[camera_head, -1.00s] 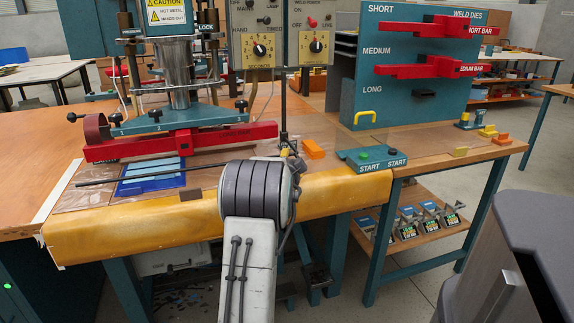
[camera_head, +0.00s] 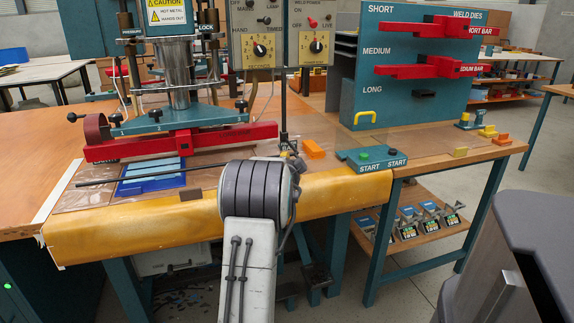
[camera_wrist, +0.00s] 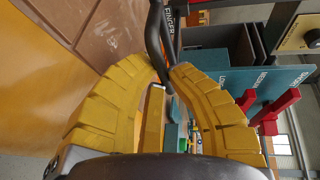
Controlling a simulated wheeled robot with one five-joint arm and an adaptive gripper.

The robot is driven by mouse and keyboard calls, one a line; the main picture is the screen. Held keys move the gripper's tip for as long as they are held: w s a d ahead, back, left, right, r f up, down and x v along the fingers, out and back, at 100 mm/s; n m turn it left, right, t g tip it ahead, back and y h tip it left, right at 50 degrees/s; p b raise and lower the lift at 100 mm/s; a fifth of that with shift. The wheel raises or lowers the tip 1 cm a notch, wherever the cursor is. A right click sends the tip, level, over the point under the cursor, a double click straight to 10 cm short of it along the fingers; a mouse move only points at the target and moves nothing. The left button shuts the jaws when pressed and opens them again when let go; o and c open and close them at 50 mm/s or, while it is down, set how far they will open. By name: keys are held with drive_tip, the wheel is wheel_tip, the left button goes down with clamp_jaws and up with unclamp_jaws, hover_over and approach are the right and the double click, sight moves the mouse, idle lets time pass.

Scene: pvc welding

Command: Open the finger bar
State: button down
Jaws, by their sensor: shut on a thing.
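The finger bar is a thin dark rod (camera_head: 105,180) running across the front of the bench, low over the blue pad (camera_head: 152,184). Its right part is hidden behind my arm in the head view. In the wrist view a dark bar (camera_wrist: 153,35) comes down between the yellow fingertips of my gripper (camera_wrist: 165,72), beside a "FINGER" label. My gripper is shut on this bar, near its right end. In the head view my arm hides most of the gripper.
The red bar (camera_head: 180,142) of the press is behind the rod. An orange block (camera_head: 314,149) and a teal START button box (camera_head: 371,159) stand to the right of my gripper. A teal rack (camera_head: 410,100) with red bars stands further right. A yellow padded edge (camera_head: 130,219) fronts the bench.

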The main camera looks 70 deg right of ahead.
wheel_tip(320, 180, up, 19)
drive_tip(key=p, duration=0.8)
drive_tip(key=shift+p, duration=0.35)
drive_tip(key=c, duration=1.2)
unclamp_jaws()
drive_tip(key=shift+o, duration=0.2)
drive_tip(key=v, duration=1.2)
